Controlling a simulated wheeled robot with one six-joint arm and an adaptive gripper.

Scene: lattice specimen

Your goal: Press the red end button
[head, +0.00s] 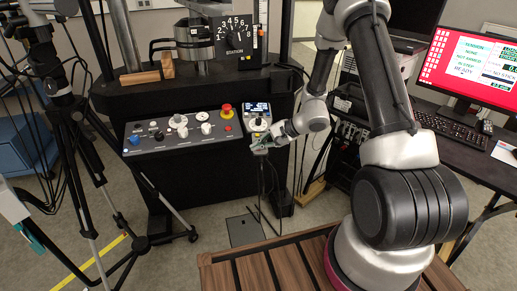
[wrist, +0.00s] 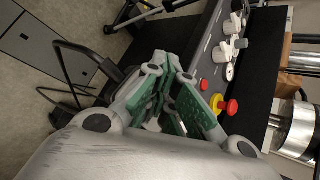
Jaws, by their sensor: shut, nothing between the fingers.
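The control panel (head: 160,138) on the front of the dark machine carries two red controls at its right part. One is a red mushroom button on a yellow base (head: 226,110); the other is a small flat red button (head: 228,128) just below it. In the wrist view the mushroom button (wrist: 232,107) and the small red button (wrist: 204,85) lie to the right of the fingers. My gripper (head: 260,146) is shut and empty, in front of the panel and right of both red controls. Its green-padded fingers (wrist: 163,75) show in the wrist view, apart from both buttons.
A handset with a small screen (head: 257,112) stands right of the buttons, close behind my gripper. White knobs (head: 180,124) and a blue button (head: 134,140) line the panel. A tripod (head: 80,130) stands at left. A desk with a monitor (head: 470,62) is at right.

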